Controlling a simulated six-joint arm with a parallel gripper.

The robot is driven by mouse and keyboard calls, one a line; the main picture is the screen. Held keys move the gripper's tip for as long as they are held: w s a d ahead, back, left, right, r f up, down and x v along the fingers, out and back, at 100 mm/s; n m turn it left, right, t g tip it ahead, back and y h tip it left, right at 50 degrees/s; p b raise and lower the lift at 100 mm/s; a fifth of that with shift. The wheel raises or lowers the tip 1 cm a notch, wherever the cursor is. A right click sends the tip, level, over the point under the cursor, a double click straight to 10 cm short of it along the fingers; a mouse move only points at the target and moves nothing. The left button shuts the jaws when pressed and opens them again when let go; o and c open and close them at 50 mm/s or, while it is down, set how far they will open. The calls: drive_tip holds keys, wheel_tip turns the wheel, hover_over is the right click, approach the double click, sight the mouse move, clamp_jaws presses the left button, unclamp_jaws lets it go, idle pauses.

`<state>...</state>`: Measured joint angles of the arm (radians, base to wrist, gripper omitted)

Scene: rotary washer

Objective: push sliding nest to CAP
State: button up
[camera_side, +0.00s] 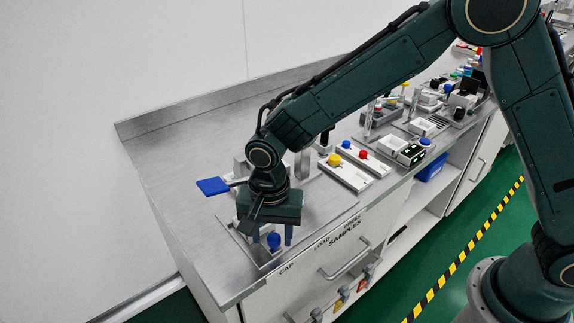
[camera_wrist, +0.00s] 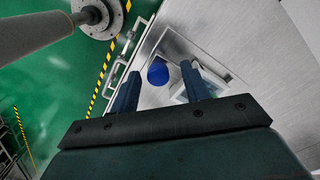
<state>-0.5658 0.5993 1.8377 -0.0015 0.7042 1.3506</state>
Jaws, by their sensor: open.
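My gripper (camera_side: 270,236) points down over the left front of the steel bench, with its fingers apart. A round blue knob (camera_side: 273,241) stands between or just beside the fingers, near the CAP label (camera_side: 286,269) on the bench edge. In the wrist view the blue knob (camera_wrist: 158,73) shows between the two open fingertips (camera_wrist: 160,72). I cannot tell whether a finger touches it. A pale plate (camera_side: 240,247) lies under the gripper. The sliding nest itself is mostly hidden behind my gripper, and I cannot make out its position clearly.
A flat blue paddle (camera_side: 213,186) sticks out left of my wrist. To the right are LOAD and PRESS labels (camera_side: 322,243), a block with a yellow knob (camera_side: 334,160) and one with a red knob (camera_side: 363,154). The bench's left end (camera_side: 165,165) is bare.

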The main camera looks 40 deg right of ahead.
wheel_tip(320, 180, up, 14)
drive_tip(key=shift+f, duration=0.15)
idle(0.5)
drive_tip(key=s+d+r+n+t, duration=0.1)
drive_tip(key=s+d+r+n, duration=0.1)
drive_tip(key=s+d+r, duration=0.35)
drive_tip(key=s+d+r+n+t, duration=0.1)
drive_tip(key=s+d+r+n, duration=0.15)
drive_tip(key=d, duration=0.65)
drive_tip(key=s+d+n+t, duration=0.3)
drive_tip(key=s+d+n, duration=0.1)
drive_tip(key=s+d, duration=0.6)
drive_tip(key=s, duration=0.2)
drive_tip(key=shift+s+t, duration=0.3)
drive_tip(key=shift+s, duration=0.05)
